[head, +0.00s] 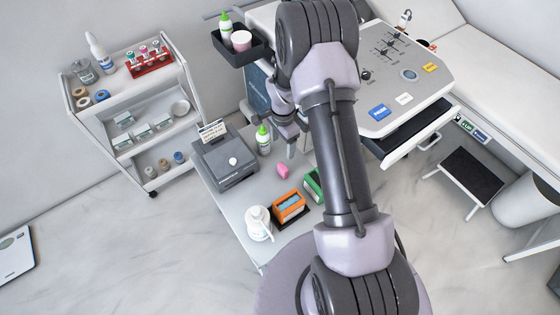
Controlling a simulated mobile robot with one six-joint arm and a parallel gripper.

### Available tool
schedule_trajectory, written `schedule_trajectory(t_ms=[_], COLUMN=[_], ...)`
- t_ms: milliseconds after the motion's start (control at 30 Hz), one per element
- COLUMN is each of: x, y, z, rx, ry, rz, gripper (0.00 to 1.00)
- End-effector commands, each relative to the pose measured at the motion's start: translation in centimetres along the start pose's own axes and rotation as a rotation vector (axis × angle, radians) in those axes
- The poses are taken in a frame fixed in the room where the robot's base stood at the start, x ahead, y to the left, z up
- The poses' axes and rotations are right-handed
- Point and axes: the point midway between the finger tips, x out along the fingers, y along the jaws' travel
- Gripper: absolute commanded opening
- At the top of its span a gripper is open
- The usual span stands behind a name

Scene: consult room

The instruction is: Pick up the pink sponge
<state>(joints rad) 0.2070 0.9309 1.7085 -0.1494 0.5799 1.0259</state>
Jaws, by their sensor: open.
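A white cart (135,110) stands left. An open drawer (415,130) juts out right.

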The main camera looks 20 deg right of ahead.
Motion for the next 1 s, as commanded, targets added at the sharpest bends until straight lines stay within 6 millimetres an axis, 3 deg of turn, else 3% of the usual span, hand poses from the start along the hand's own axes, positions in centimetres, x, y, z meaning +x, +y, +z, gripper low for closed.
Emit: schedule_trajectory(t_ms=[100,300,567,767,967,1000], x=[4.1,9.6,12.3,16.2,16.2,16.2], y=[0.2,0.2,0.1,0.2,0.2,0.2], z=[0.1,0.1,0.1,0.2,0.2,0.2], rx=[0.000,-0.002,-0.002,-0.002,-0.002,-0.002], ry=[-0.002,-0.002,-0.001,-0.002,-0.001,-0.001], rz=[0.004,0.004,0.001,0.002,0.001,0.001], gripper=[0.71,0.71,0.71,0.71,0.71,0.67])
